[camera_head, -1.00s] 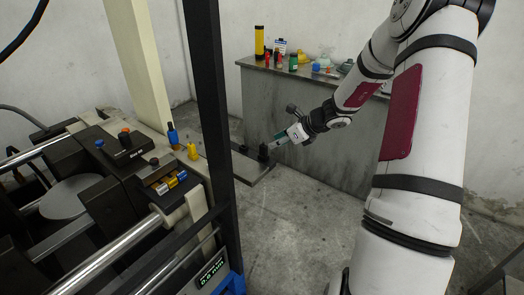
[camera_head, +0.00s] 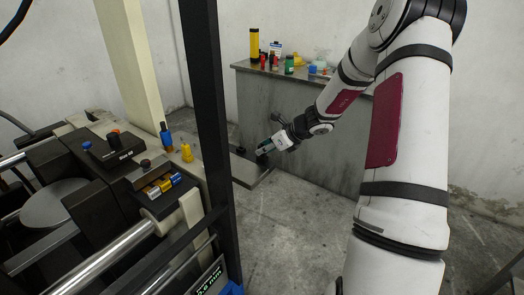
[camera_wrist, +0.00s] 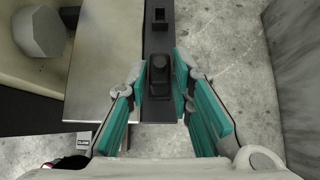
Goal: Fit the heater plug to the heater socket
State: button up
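A black upright block, apparently the heater plug (camera_wrist: 159,80), stands on a dark strip of the low bench between my fingers in the wrist view. In the head view it is mostly hidden by my gripper (camera_head: 266,148). My gripper, with teal fingers (camera_wrist: 158,88), is open around the block, with a narrow gap on each side. A black square piece with a recess, apparently the heater socket (camera_wrist: 160,16), sits farther along the same strip. A small dark piece left of my gripper in the head view (camera_head: 241,151) seems to be this one.
The low bench (camera_head: 248,174) has a bare metal top beside the dark strip. The press (camera_head: 90,200) fills the left, with a black post (camera_head: 207,110) between it and my arm. A grey cabinet (camera_head: 300,100) with bottles stands behind. Floor is open at centre.

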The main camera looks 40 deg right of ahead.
grip_shut()
jog(key=shift+r, duration=0.1)
jog(key=shift+r+p, duration=2.1)
jog(key=shift+r, duration=0.35)
